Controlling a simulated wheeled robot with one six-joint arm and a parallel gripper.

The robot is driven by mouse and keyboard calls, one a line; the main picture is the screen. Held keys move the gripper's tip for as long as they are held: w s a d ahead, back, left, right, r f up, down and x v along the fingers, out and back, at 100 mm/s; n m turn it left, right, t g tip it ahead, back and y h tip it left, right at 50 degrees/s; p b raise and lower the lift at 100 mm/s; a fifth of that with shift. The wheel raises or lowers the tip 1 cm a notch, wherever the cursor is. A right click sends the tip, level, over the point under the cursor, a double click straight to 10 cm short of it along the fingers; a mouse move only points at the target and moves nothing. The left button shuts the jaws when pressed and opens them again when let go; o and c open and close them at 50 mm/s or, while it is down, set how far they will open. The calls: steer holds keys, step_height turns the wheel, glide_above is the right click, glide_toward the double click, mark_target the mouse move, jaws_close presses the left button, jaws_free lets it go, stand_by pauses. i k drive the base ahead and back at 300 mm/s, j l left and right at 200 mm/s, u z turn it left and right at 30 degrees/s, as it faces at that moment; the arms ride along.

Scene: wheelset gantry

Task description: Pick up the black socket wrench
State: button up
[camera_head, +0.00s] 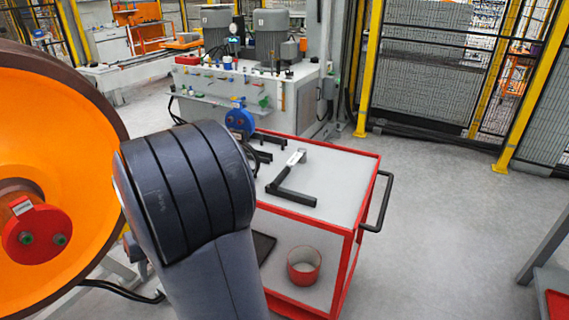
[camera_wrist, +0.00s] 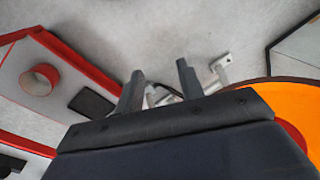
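The black socket wrench (camera_head: 293,190) lies flat on the grey top of a red cart (camera_head: 338,172). It is L-shaped, with a pale label near its far end, and its handle points to the near right. My gripper (camera_wrist: 160,70) shows in the wrist view, with two dark fingers apart and nothing visible between them. In the head view my arm hides the gripper. The wrench does not show clearly in the wrist view, where the fingers are over floor beside the cart's lower shelf, apart from the wrench.
A red ring (camera_head: 304,266) and a black flat item (camera_head: 263,246) are on the lower shelf. Black brackets (camera_head: 268,138) and a blue round part (camera_head: 240,121) are near the cart's back left. A large orange wheel (camera_head: 60,140) stands left. Floor right of the cart is clear.

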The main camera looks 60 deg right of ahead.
mark_target(300, 156)
steer(key=z, duration=1.45)
steer(key=i+j+z, duration=0.4)
steer(key=i, duration=0.25)
steer(key=i+j+z, duration=0.35)
steer(key=i, duration=0.3)
steer(key=j, duration=0.05)
